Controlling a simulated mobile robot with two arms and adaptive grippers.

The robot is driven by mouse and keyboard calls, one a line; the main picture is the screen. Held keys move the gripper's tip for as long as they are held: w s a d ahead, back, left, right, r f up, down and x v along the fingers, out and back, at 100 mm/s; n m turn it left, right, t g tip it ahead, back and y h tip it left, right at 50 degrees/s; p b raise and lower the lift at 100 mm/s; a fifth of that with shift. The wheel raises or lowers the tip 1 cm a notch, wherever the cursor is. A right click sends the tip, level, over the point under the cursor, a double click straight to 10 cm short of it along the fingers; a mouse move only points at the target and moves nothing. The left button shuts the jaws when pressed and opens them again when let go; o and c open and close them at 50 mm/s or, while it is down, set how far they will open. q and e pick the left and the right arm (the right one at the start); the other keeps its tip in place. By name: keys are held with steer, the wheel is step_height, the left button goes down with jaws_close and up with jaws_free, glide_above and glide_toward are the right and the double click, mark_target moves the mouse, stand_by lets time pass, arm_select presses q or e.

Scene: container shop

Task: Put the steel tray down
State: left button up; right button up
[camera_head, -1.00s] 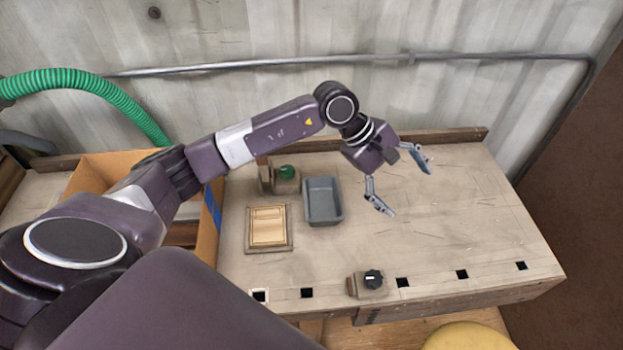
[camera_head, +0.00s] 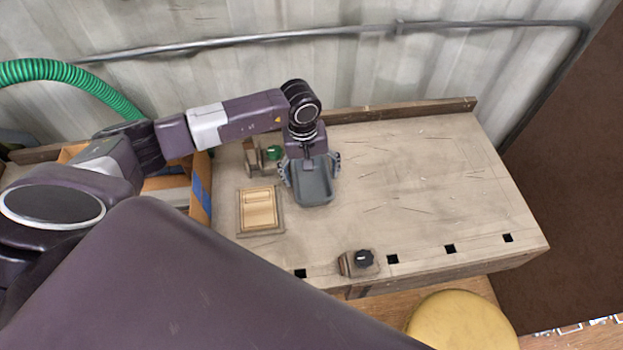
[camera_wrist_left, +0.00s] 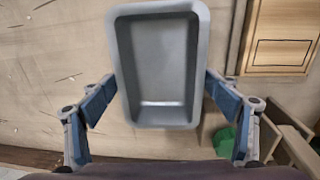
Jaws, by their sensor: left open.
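The grey steel tray (camera_head: 316,198) lies upright and empty on the workbench. My left gripper (camera_head: 309,172) is over the tray's far part, with its fingers spread on either side of it. In the left wrist view the tray (camera_wrist_left: 157,121) is between the two open blue-grey fingers (camera_wrist_left: 160,92). The fingertips are close to its long sides; I cannot tell whether they touch. The wrist partly hides the tray's far end in the head view. My right gripper is not in view.
A small wooden box (camera_head: 260,209) lies just left of the tray. A green-knobbed wooden piece (camera_head: 262,157) stands behind it. A black-knobbed block (camera_head: 360,262) is at the bench's front edge. A cardboard box (camera_head: 200,190) is at the left. The workbench (camera_head: 420,180) is clear at right.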

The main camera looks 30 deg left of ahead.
mark_target(312, 182)
arm_select(q)
steer(key=shift+f, duration=0.15)
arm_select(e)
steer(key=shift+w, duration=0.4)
arm_select(q)
steer(key=c, duration=1.6)
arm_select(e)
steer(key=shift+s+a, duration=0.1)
arm_select(q)
steer(key=shift+w+r, duration=0.1)
steer(key=shift+r, duration=0.45)
step_height(312, 182, up, 19)
steer(key=b, duration=0.4)
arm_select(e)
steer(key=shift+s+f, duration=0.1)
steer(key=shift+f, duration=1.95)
